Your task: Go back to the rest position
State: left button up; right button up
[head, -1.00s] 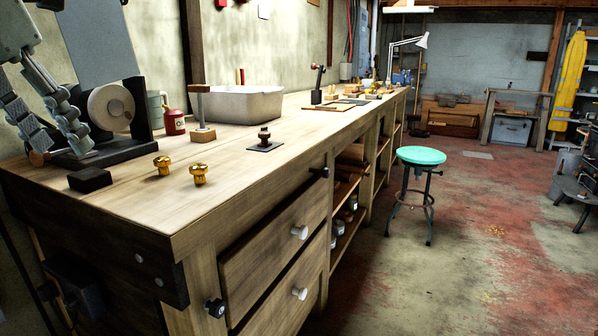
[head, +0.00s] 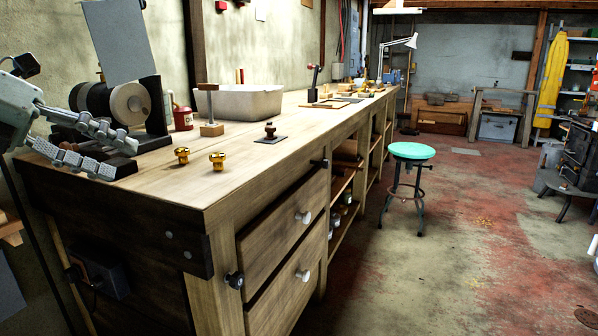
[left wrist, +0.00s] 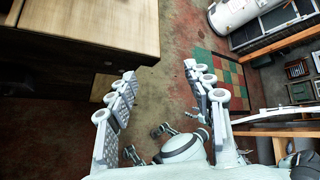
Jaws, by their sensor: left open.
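My left gripper (head: 121,158) is at the left of the head view, near the left end of the wooden workbench (head: 165,190). Its two segmented grey fingers are spread and point right, with nothing between them. My right gripper is not in view.
Two brass knobs (head: 217,161), a clamp-like wooden piece (head: 211,128), a red can (head: 183,118) and a grey tub (head: 240,102) stand on the bench. A green-topped stool (head: 411,151) stands beside it. The floor (head: 470,240) to the right is mostly clear.

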pick_arm(q)
jog(key=w+a+f+n+t, duration=0.8)
jog(key=a+f+n+t, duration=0.15)
jog(key=n, duration=0.35)
jog(key=s+a+f+n+g+y, duration=0.1)
jog(key=s+a+f+n+y, duration=0.15)
jog(key=f+n+y, duration=0.65)
jog(key=s+a+f+n+y, duration=0.2)
jog(key=a+f+n, duration=0.25)
jog(key=f, duration=0.95)
jog(key=s+d+f+n+g+y, duration=0.1)
jog(key=s+d+f+n+g, duration=0.15)
jog(key=s+f, duration=0.4)
jog(key=s+d+f+n+g, duration=0.2)
jog(key=s+f+n+g, duration=0.1)
jog(key=f, duration=0.6)
jog(key=s+d+f+n+g+h, duration=0.2)
jog(key=s+d+f+g, duration=0.4)
jog(key=s+d+f, duration=0.5)
jog(key=s+d, duration=0.1)
jog(key=s, duration=0.1)
jog(key=shift+s+d, duration=0.25)
jog(key=shift+s, duration=0.05)
jog(key=shift+f, duration=0.1)
